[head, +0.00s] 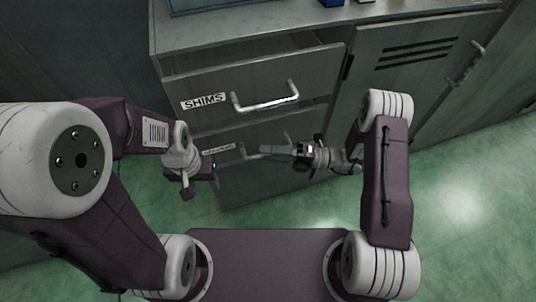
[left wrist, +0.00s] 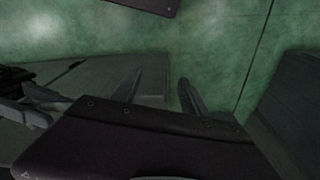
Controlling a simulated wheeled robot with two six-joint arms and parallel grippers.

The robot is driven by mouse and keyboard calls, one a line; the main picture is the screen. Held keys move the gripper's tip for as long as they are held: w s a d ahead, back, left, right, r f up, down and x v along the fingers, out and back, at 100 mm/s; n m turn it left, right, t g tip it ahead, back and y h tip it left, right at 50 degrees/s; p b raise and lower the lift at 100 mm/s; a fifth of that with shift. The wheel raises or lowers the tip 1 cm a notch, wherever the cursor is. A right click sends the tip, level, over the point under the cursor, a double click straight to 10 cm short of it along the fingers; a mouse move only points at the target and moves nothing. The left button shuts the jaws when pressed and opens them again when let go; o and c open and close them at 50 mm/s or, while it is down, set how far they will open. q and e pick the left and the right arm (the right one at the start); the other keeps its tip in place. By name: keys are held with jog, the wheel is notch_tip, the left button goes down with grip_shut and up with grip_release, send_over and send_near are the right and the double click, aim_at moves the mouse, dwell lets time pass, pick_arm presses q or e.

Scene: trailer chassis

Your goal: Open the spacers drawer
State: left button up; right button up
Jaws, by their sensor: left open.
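The spacers drawer (head: 305,122) is the second one down in the grey cabinet, under the drawer labelled SHIMS. Its small label (head: 219,149) is partly legible. Its bar handle (head: 243,152) is partly hidden by my right gripper (head: 279,150), which points left across it; I cannot tell whether they touch or whether its jaws are open. My left gripper (head: 200,186) is left of the handle, below the label, apart from it. In the left wrist view its two fingers (left wrist: 160,92) are spread with nothing between them. I cannot tell whether the spacers drawer is fully closed.
The shims drawer (head: 215,85) stands partly pulled out, its handle (head: 265,98) above my grippers. A vented cabinet door (head: 420,75) with a handle is at the right. The green floor (head: 460,190) is clear at the right.

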grip_shut()
dwell(1.5)
